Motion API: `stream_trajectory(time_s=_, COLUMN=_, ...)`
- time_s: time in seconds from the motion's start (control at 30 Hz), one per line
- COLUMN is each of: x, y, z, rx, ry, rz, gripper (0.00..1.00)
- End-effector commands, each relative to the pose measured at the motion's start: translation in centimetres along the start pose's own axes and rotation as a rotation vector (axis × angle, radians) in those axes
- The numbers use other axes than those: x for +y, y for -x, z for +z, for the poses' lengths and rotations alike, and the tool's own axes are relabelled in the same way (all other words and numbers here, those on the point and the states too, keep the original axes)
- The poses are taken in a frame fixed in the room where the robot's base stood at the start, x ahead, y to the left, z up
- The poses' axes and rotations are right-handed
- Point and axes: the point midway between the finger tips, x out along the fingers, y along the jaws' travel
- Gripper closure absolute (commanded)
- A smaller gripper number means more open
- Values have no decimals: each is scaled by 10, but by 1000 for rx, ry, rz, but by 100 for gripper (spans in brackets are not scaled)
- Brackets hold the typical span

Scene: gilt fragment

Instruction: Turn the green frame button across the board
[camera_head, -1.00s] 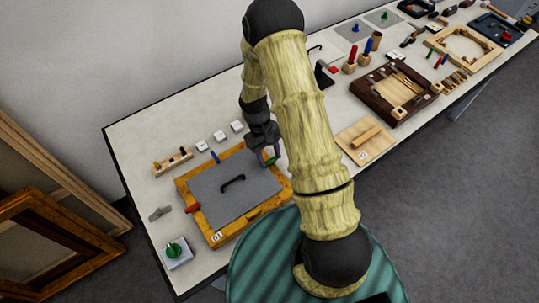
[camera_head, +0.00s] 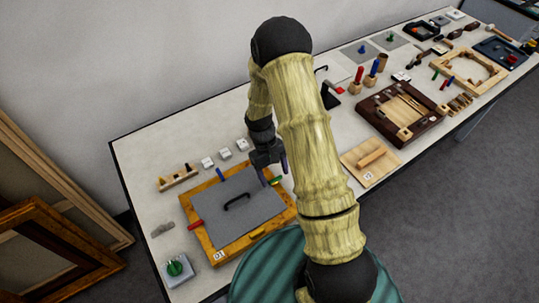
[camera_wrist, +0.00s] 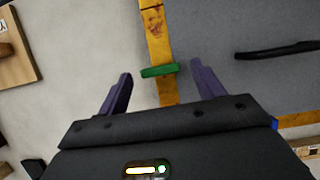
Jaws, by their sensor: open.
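The green frame button (camera_wrist: 159,71) lies crosswise on the gold frame's rail (camera_wrist: 157,35) in the wrist view. Its left end sticks out past the rail's outer edge, and its right end is near the grey board (camera_wrist: 260,80). In the head view the green button (camera_head: 276,181) is on the right side of the gold frame (camera_head: 203,240). My gripper (camera_wrist: 160,72) is open, with one purple finger on each side of the button and visible gaps to it. In the head view my gripper (camera_head: 275,178) is over that side of the frame.
The board carries a black handle (camera_head: 237,200). A red button (camera_head: 195,225) and a blue button (camera_head: 220,174) sit on other sides of the frame. A wooden block plate (camera_head: 370,163) lies to the right. A green knob box (camera_head: 176,268) stands at front left.

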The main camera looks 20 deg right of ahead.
Motion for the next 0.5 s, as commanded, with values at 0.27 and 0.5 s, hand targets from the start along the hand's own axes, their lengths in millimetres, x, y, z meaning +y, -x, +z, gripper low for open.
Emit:
stream_trajectory(time_s=0.27, x=1, y=39, z=-2, rx=8, ry=-1, rz=1, gripper=33)
stream_trajectory(time_s=0.5, x=0, y=88, z=-2, rx=8, ry=-1, rz=1, gripper=33)
